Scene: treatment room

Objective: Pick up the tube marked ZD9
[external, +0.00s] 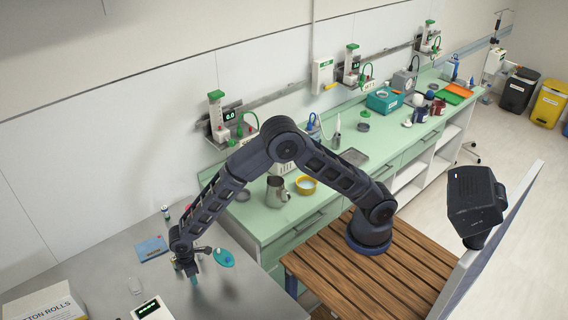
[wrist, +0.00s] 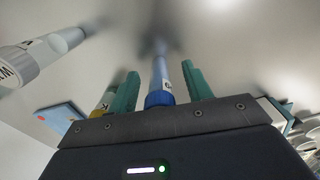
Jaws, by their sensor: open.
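My gripper (external: 193,275) is low over the grey metal table at the left of the external view. In the wrist view its two teal fingers (wrist: 160,72) stand apart. A tube with a blue cap (wrist: 159,99) shows between them, with a gap on each side. Its label is only partly seen, and I cannot read it. A tube with a yellow cap (wrist: 107,101) is partly hidden by the left finger. A clear, white-capped tube (wrist: 40,52) lies across the left, its marking cut off. In the external view, a small tube (external: 166,213) stands at the table's back.
A blue packet (external: 152,248) and a teal oval dish (external: 224,257) flank my gripper. A small clear container (external: 135,285), a white device with a green display (external: 150,309) and a cotton rolls box (external: 45,303) are nearer the front. The table's right front is clear.

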